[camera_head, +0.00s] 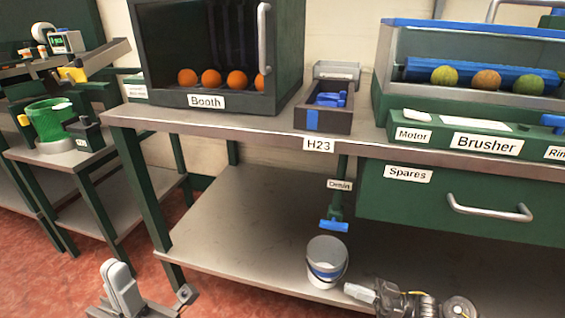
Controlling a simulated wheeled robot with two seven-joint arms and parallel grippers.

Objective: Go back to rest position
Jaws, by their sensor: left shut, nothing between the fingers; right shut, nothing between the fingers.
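My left gripper (185,294) is low at the left, in front of the table's lower shelf. It is shut and empty. My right gripper (361,293) is at the bottom, right of centre, near the white bucket. It is shut and empty, its fingers pointing left. Both grippers are well below the tabletop and clear of the oranges. Several oranges (238,80) sit in a row inside the dark box labelled Booth (205,101). Several greenish and brownish fruits (487,81) lie on the blue rollers of the Brusher (487,143).
A grey metal table (250,126) spans the view. A small tray (323,118) with blue items stands between Booth and Brusher. A white bucket (327,262) stands on the lower shelf (225,235) under the drain. A drawer labelled Spares (450,190) is shut. A green basket (50,120) is far left.

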